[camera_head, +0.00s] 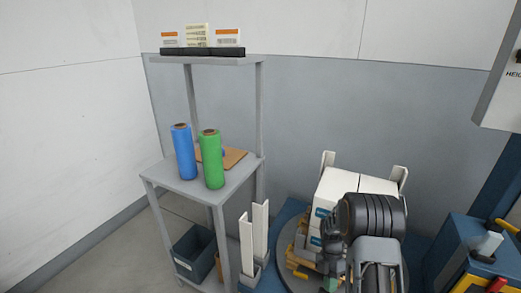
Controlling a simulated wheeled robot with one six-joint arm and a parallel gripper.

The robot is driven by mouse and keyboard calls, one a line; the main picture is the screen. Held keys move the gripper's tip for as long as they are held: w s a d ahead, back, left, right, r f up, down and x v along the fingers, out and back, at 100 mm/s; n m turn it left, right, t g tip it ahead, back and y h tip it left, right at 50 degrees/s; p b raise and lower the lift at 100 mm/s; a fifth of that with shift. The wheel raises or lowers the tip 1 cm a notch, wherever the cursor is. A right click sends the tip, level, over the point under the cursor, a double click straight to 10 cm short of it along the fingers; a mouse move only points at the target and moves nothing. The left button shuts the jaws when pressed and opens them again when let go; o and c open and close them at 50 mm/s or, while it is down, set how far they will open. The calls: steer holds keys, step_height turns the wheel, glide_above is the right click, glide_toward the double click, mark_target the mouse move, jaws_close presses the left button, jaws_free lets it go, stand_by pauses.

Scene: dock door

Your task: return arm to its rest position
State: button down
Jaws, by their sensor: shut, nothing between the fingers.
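My arm rises from the bottom edge at the right, with a thick black ribbed joint in front of a stack of white boxes (335,190). My gripper (330,283) is low, left of that joint, near the bottom edge. It is small and partly hidden, and it is shut with nothing held. The arm hides much of the stack and the round dark platform (285,262) under it.
A grey shelf stand (160,173) at the left holds a blue roll (184,152) and a green roll (211,160). A dark bin (195,254) is below. White upright posts (253,238) stand between stand and platform. A blue unit (470,255) is at the right.

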steer(key=s+a+r+m+t+p, duration=0.3)
steer(key=r+m+p, duration=0.4)
steer(key=r, duration=0.8)
steer(key=s+a+r+m+t+p, duration=0.3)
steer(key=r+m+p, duration=0.4)
steer(key=r, duration=0.8)
steer(key=s+a+r+m+t+p, duration=0.2)
steer(key=s+r+m+t+p, duration=0.2)
steer(key=r, duration=1.1)
steer(key=m+p, duration=0.3)
steer(key=m, duration=0.2)
steer(key=shift+s+a+t+h, duration=0.15)
steer(key=shift+a+t+h, duration=0.15)
steer(key=shift+a, duration=0.1)
